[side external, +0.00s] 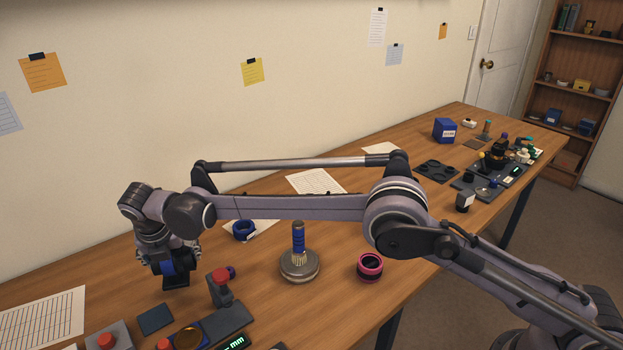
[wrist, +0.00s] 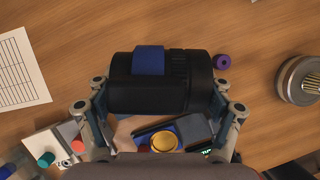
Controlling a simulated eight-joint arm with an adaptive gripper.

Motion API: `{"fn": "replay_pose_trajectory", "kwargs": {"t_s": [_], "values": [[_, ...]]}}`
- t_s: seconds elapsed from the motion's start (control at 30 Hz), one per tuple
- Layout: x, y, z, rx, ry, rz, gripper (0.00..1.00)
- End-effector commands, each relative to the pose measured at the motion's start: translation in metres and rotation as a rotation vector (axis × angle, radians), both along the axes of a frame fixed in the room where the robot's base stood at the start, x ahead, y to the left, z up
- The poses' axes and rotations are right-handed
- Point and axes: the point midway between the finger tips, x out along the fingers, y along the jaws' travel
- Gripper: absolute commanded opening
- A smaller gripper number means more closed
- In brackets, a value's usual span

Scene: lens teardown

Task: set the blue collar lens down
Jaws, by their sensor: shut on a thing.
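The blue collar lens (wrist: 195,82) is a black barrel with a blue band. It lies sideways across the wrist view between the two fingers. My gripper (wrist: 160,88) is shut on it, one finger at each end. In the side external view my gripper (side external: 172,262) is low over the left part of the table, pointing down, with the dark lens (side external: 177,281) and its blue band under it. The lens is close to the wood; I cannot tell whether it touches.
A metal base with a blue post (side external: 299,262), a pink-ringed part (side external: 370,267) and a blue ring (side external: 243,231) stand to the right. A lined sheet (side external: 42,318) lies left.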

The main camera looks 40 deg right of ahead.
Motion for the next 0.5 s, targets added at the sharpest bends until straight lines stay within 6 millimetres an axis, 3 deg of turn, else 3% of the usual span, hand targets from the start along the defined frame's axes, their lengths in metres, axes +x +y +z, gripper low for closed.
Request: {"fn": "replay_pose_trajectory", "kwargs": {"t_s": [0.23, 0.5], "values": [[0.000, 0.000, -0.030, 0.000, -0.001, 0.000, 0.30], [0.000, 0.000, -0.033, 0.000, -0.001, 0.001, 0.30]]}}
